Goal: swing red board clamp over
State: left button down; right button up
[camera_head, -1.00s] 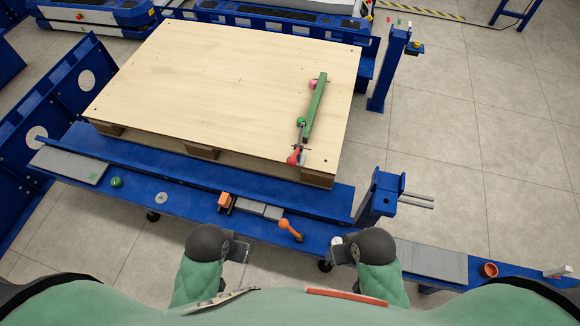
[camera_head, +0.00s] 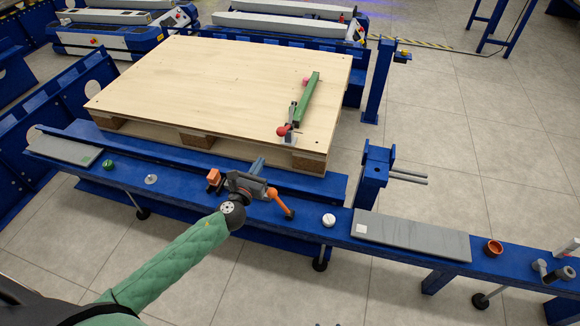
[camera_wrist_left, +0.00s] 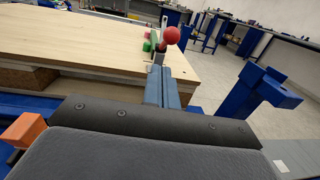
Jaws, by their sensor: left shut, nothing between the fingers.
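The red-knobbed board clamp (camera_head: 285,128) stands at the near right corner of the wooden board (camera_head: 215,85), at the near end of a green bar (camera_head: 309,95). Its red ball (camera_wrist_left: 171,35) shows in the left wrist view, just beyond and above my fingertips. My left gripper (camera_head: 257,164) is over the blue front rail, below and left of the clamp and apart from it. Its blue-grey fingers are together and empty in the wrist view (camera_wrist_left: 165,88). My right gripper is out of view.
An orange lever (camera_head: 281,204) and an orange block (camera_head: 213,177) lie close to my left gripper on the blue bench (camera_head: 190,192). A blue post (camera_head: 372,175) with two rods stands right of the board. The board's middle is clear.

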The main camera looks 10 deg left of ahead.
pick_arm(q)
jog(key=w+d+m+h, duration=0.1)
jog(key=w+d+m, duration=0.1)
jog(key=w, duration=0.8)
jog(key=shift+d, duration=0.35)
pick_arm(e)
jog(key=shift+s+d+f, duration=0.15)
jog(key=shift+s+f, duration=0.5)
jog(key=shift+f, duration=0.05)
pick_arm(q)
jog(key=shift+w, duration=0.1)
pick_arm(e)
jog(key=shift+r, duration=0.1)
